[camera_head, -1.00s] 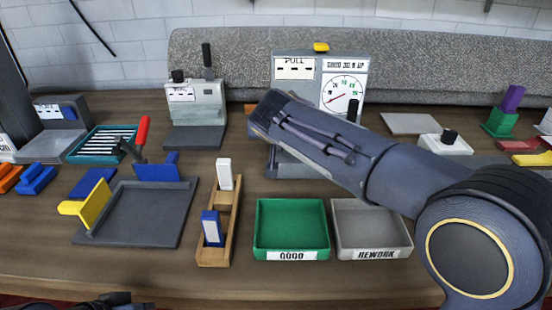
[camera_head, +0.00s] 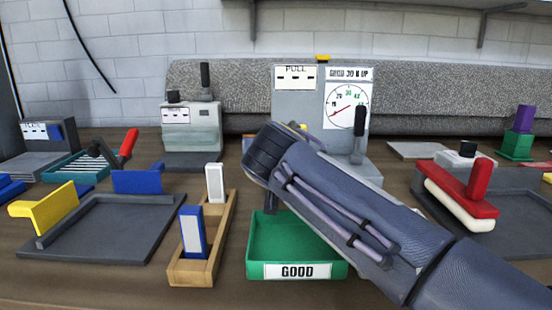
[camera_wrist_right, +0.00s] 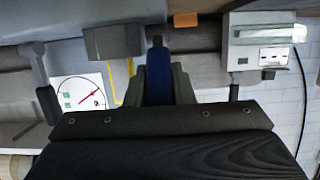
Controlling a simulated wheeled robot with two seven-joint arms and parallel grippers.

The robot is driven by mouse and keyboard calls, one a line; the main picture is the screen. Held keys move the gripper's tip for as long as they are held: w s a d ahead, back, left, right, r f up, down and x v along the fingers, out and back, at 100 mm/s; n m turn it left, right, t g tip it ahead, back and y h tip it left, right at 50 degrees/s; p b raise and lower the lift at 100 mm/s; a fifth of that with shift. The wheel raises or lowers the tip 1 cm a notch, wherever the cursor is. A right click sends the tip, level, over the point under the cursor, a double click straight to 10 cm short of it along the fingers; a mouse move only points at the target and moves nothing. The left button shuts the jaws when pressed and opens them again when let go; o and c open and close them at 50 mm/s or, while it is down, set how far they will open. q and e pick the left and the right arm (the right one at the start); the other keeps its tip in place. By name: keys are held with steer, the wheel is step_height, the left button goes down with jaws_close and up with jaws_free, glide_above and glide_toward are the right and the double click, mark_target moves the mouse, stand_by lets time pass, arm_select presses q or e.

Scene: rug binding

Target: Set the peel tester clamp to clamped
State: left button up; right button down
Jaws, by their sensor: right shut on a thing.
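The peel tester (camera_head: 292,100) is a grey upright stand with a PULL label and a round dial at the back middle. Its black-handled lever (camera_head: 360,120) stands upright to the right of the dial. In the right wrist view the dial (camera_wrist_right: 80,95) and the dark lever (camera_wrist_right: 46,100) show at the left. My right arm crosses in front of the tester's base and hides its lower part. In the right wrist view my right gripper (camera_wrist_right: 158,70) is shut on a blue piece (camera_wrist_right: 158,75), apart from the lever. My left gripper is out of view.
A green GOOD tray (camera_head: 260,232) lies below my right arm. A wooden rack (camera_head: 213,235) with upright blocks stands left of it. A dark fixture tray (camera_head: 100,225) with yellow and blue guides is farther left. A red-handled tool (camera_head: 470,195) is at right.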

steer(key=shift+f, duration=0.1)
steer(key=c, duration=1.5)
jaws_free()
steer(key=v, duration=0.8)
